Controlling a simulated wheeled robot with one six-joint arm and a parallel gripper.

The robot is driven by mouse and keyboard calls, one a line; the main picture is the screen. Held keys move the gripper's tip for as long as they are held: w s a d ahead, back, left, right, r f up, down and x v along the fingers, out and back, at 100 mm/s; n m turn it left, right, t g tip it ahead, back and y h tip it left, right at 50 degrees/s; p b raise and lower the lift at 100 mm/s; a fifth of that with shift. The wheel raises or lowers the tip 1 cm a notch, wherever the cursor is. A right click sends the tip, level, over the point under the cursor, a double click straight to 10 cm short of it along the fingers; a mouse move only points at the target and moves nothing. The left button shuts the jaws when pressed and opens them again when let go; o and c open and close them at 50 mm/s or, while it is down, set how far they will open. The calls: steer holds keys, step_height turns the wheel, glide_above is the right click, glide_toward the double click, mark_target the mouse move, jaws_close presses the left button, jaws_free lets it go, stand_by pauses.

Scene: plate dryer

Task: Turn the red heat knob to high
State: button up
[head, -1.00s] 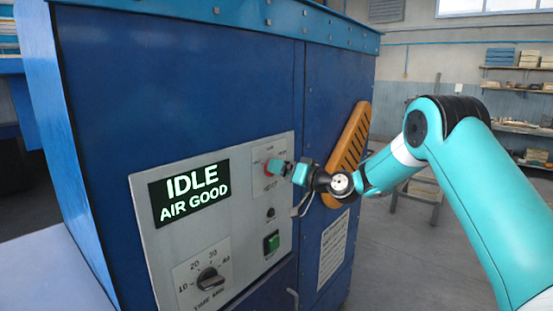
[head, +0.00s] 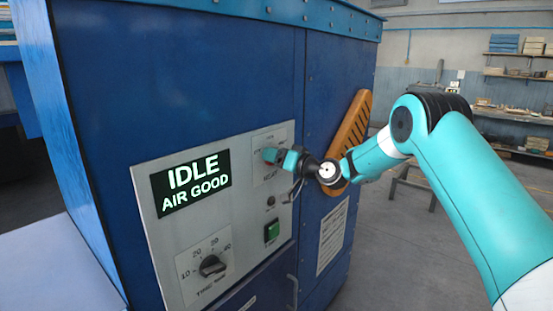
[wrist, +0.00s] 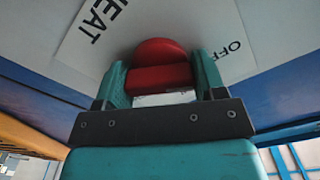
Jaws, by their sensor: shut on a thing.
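The red heat knob (wrist: 160,76) shows in the wrist view on the grey panel, between the teal fingers of my gripper (wrist: 160,84). The fingers are shut on its two sides. Beside it the panel label reads "HEAT" on the left and "OFF" on the right, both tilted. The rest of the knob's scale is out of that view or hidden. In the head view my gripper (head: 272,156) is at the small plate on the panel's upper right and covers the knob. The display (head: 190,186) reads "IDLE AIR GOOD".
The timer knob (head: 212,266) is at the panel's lower left. A green button (head: 271,231) is below my gripper. An orange slotted piece (head: 356,118) stands out from the blue cabinet (head: 190,80) behind my wrist. Open floor lies to the right.

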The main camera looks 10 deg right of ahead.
steer(key=shift+m, duration=0.3)
steer(key=shift+f+m+b, duration=0.15)
steer(key=shift+m+b, duration=0.6)
steer(key=shift+m, duration=0.25)
steer(key=m, duration=0.2)
steer(key=shift+m+b, duration=0.3)
steer(key=shift+b, duration=0.1)
steer(key=m, duration=0.6)
steer(key=m+p, duration=0.2)
steer(key=m, duration=0.4)
steer(key=shift+m, duration=0.4)
steer(key=m+p, duration=0.2)
steer(key=m, duration=0.2)
steer(key=shift+f+m+p, duration=0.2)
steer(key=shift+m+p, duration=0.4)
steer(key=shift+m, duration=0.4)
